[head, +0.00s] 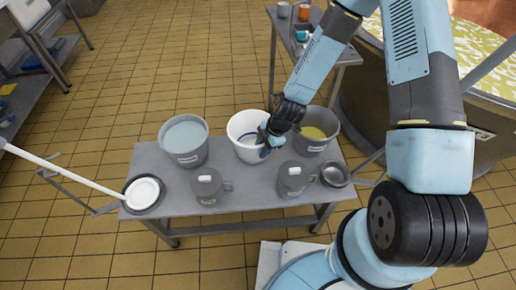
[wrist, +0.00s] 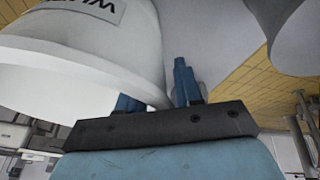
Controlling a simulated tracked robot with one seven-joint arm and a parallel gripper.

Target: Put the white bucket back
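The white bucket (head: 244,149) stands upright at the back middle of the grey table, between two grey buckets. My gripper (head: 266,133) is at its right rim. In the wrist view the bucket (wrist: 95,50) appears upside down, with dark lettering on its wall and its rim low in the picture. The fingers of my gripper (wrist: 160,97) are either side of the rim edge. One finger is partly hidden behind the rim and the other is outside the wall. I cannot tell whether they press on it. Whether the base touches the table is unclear.
A grey bucket with pale contents (head: 184,155) stands left and one with yellow contents (head: 315,145) right. Two lidded grey mugs (head: 207,190) (head: 293,182) and a small metal bowl (head: 335,175) are in front. A long white-handled tool (head: 75,172) ends over a dish at left.

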